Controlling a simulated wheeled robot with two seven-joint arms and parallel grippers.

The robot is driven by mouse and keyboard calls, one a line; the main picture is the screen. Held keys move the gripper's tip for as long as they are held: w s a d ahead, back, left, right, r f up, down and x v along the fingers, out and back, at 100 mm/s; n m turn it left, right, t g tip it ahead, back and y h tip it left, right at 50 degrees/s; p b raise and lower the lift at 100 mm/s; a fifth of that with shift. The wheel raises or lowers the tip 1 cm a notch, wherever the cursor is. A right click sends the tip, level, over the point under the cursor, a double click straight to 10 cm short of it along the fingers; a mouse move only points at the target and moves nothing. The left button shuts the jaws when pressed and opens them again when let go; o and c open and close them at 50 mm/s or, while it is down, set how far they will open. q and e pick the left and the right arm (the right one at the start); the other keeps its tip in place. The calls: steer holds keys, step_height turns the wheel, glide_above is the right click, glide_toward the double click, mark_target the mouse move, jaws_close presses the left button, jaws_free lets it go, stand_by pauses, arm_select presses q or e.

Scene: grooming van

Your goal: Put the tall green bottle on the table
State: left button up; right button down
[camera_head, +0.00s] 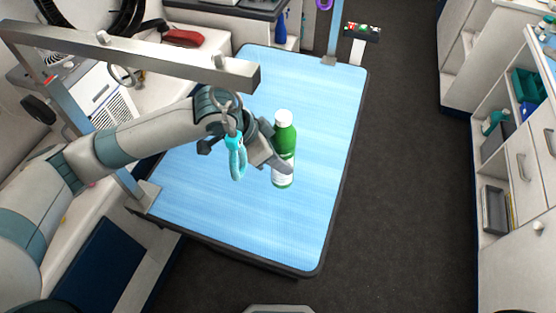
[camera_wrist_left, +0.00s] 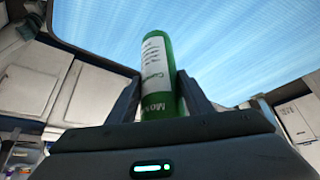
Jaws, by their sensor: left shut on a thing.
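The tall green bottle (camera_head: 285,139) has a white cap and a white label. It is upright in the head view, over the blue-topped table (camera_head: 304,220). My left gripper (camera_head: 276,158) reaches in from the left and is shut on the bottle's middle. In the left wrist view the bottle (camera_wrist_left: 158,75) stands between the two fingers, its label partly visible. I cannot tell whether its base touches the table. My right gripper is not in view.
A grey overhead bar (camera_head: 150,53) with a hanging teal tool (camera_head: 236,158) crosses in front of my left arm. A blue bottle (camera_head: 280,28) stands beyond the table's far edge. The table's near and right parts are clear. Dark floor and cabinets (camera_head: 520,220) lie to the right.

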arm_select(q)
step_height(320, 180, down, 2)
stand_by(0.4)
steer(key=shift+f+p, duration=0.45)
steer(key=shift+f, duration=1.45)
steer(key=shift+f, duration=0.1)
steer(key=o, duration=1.3)
